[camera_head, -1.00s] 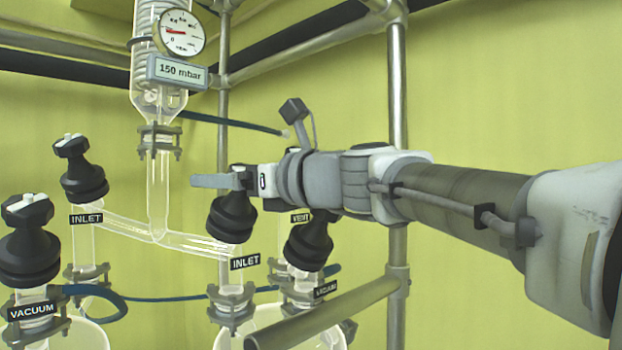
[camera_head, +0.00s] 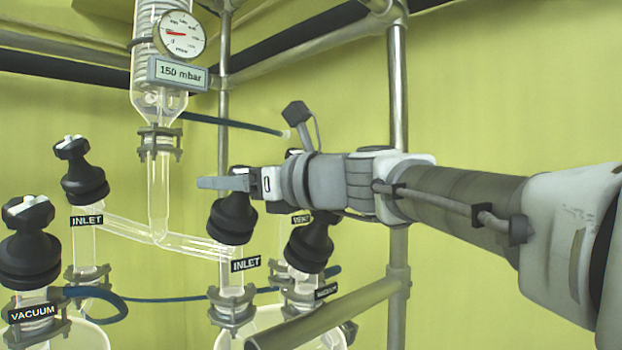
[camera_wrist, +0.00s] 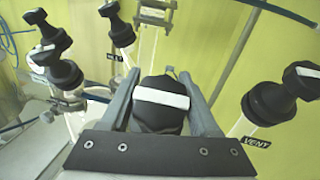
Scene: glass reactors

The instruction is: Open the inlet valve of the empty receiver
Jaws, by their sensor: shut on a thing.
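My gripper (camera_head: 222,183) comes in from the right and is shut around the black knob of the right-hand INLET valve (camera_head: 233,218). A near finger hides most of the knob's top in the head view. In the wrist view the knob (camera_wrist: 158,115), with a white bar across its top, sits between the two fingers of my gripper (camera_wrist: 158,82). The INLET label (camera_head: 245,264) hangs just below this valve. A second INLET valve (camera_head: 82,172) stands at the left. The glass receivers below show only at their tops, so their contents cannot be told.
A VACUUM valve (camera_head: 29,243) is at the far left. A gauge (camera_head: 180,35) and a 150 mbar sign (camera_head: 178,73) hang above. A metal rail (camera_head: 325,312) crosses the front.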

